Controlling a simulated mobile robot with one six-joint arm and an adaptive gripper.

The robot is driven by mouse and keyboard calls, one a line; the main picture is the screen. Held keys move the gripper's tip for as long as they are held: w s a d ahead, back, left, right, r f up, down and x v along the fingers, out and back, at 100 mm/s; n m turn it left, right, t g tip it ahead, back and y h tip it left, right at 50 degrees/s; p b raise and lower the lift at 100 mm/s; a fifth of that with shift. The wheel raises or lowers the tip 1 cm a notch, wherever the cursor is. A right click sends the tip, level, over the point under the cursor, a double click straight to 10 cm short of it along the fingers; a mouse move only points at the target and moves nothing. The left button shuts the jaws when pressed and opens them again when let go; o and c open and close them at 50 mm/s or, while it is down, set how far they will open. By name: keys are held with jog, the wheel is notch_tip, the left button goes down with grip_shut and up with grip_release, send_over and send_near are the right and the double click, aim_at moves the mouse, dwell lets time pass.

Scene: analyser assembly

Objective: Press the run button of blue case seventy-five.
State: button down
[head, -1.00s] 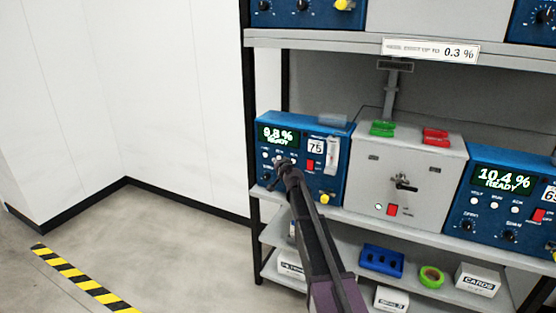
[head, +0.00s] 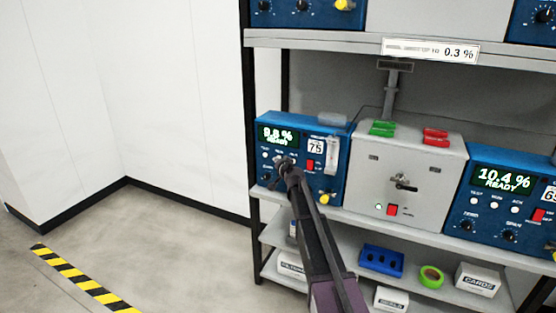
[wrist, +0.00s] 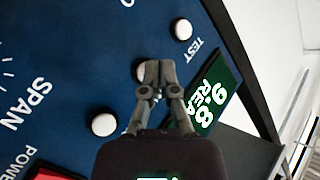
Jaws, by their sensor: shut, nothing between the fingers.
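The blue case seventy-five (head: 333,180) stands at the left of the middle shelf. Its "75" label (head: 315,147) and its screen (head: 278,134) reading 9.8 % READY are visible. My gripper (head: 284,163) is shut and empty, in front of the case's row of white buttons. In the wrist view my fingertips (wrist: 156,68) overlap the middle white button (wrist: 140,71), whose label is hidden. The TEST button (wrist: 183,29) and another white button (wrist: 103,124) lie to either side. I cannot tell whether the tips touch the middle button.
A red switch (head: 310,165) and a yellow knob (head: 327,198) are on the same panel. A grey unit (head: 375,180) stands to its right, then another blue case (head: 480,205) reading 10.4 %. A lower shelf holds boxes and a green tape roll (head: 431,276).

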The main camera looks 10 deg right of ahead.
jog(key=shift+w+d, duration=0.25)
jog(key=shift+w, duration=0.15)
dwell(0.7)
jog(key=shift+s, duration=0.15)
jog(key=shift+s+a, duration=0.45)
jog(key=shift+s, duration=0.15)
jog(key=shift+s+a, duration=0.1)
dwell(0.5)
jog(key=shift+s+a, duration=0.7)
jog(key=shift+s, duration=0.25)
jog(key=shift+s+a, duration=0.7)
jog(key=shift+s, duration=0.25)
